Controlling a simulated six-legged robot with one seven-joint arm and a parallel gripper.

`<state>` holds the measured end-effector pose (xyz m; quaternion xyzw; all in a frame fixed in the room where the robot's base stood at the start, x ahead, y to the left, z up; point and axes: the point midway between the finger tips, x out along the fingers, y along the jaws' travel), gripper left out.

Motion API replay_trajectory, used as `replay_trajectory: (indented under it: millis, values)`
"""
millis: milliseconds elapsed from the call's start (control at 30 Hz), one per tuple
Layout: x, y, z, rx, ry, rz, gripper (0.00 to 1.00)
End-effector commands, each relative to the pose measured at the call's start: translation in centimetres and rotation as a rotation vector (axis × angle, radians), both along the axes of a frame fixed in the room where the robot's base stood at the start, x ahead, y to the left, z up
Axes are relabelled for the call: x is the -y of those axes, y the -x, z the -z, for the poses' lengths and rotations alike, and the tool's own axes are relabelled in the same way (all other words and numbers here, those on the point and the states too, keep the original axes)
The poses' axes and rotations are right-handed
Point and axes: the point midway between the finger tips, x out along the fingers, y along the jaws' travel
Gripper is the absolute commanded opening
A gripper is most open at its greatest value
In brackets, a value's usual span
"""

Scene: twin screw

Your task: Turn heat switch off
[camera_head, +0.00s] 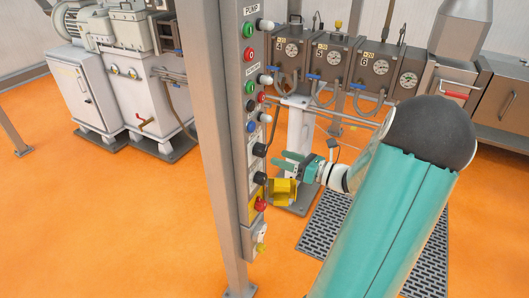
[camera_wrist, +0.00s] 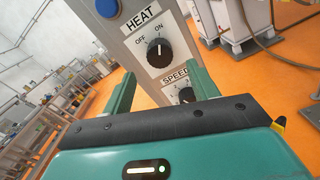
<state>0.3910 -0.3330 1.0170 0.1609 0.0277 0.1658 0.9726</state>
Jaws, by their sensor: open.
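The heat switch (camera_wrist: 159,52) is a round black knob under a HEAT label, with OFF to its left and ON above it. Its white pointer line stands upright in the wrist view, toward ON. It seems to be the upper black knob (camera_head: 259,149) on the panel in the head view. My gripper (camera_head: 280,161) is open and empty, just right of the panel and apart from it. In the wrist view my gripper (camera_wrist: 162,80) has one finger to each side below the heat switch, with the knob beyond them.
The speed knob (camera_wrist: 187,95) is just below, partly hidden by my gripper. A blue button (camera_wrist: 108,8) sits above. The panel (camera_head: 243,130) also carries several buttons and a red knob (camera_head: 261,205) on yellow. Gauge boxes (camera_head: 335,58) stand behind my arm. Orange floor (camera_head: 120,230) is clear at left.

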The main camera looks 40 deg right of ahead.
Motion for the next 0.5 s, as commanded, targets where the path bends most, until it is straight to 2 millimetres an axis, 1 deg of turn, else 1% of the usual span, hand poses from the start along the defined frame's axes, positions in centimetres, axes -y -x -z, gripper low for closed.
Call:
replay_trajectory:
  millis: [33,100,300,400,500]
  values:
    - [-0.4,-1.0,0.0,0.0,0.0,-0.004,0.59]
    - [-0.9,-2.4,0.0,0.0,0.001,-0.003,0.59]
    - [-2.0,-5.4,0.0,-0.001,0.001,-0.006,0.59]
    - [-2.2,-6.2,0.0,-0.001,0.001,-0.003,0.59]
    - [-2.4,-6.5,0.0,0.0,0.002,-0.003,0.59]
